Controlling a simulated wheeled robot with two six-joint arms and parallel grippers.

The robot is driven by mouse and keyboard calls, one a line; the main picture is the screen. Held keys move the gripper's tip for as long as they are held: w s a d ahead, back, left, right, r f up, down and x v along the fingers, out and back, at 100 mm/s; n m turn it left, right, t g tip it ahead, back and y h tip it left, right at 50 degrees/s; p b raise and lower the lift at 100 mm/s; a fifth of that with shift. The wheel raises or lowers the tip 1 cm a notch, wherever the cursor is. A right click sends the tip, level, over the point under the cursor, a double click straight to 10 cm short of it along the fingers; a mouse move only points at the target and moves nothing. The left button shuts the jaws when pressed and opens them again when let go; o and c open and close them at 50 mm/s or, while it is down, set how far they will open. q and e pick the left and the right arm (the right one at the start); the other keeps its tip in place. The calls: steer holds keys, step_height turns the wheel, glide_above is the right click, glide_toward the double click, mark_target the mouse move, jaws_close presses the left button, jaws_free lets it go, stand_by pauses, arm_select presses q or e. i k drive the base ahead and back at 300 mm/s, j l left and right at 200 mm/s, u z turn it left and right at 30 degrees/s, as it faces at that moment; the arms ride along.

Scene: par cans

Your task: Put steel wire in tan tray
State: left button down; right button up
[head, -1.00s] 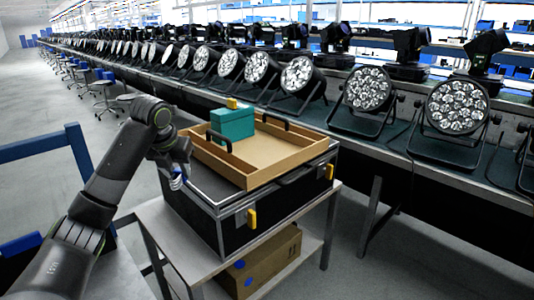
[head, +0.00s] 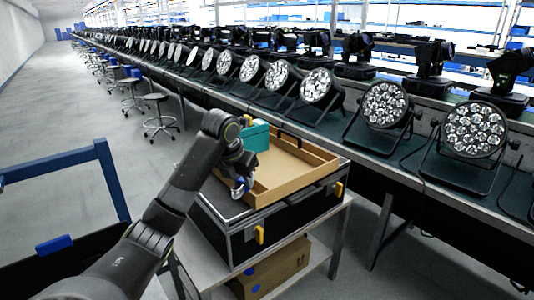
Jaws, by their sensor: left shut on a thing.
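The tan tray (head: 270,193) is a shallow open box with dark handles. It sits on top of a black case in the head view, right of my left arm. My left gripper (head: 240,188) is at the tray's near left side, by the wall. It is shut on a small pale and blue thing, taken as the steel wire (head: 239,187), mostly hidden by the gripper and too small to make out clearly. I cannot tell whether the gripper is over the tray or just outside its wall. My right gripper is not in view.
A teal box (head: 256,136) stands at the tray's far left, partly behind my arm. The black case (head: 284,225) rests on a grey cart with a cardboard box (head: 270,272) on its lower shelf. Several stage lights line the long bench behind. The tray's middle is bare.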

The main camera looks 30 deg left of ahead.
mark_target(288, 178)
steer(key=i, duration=0.85)
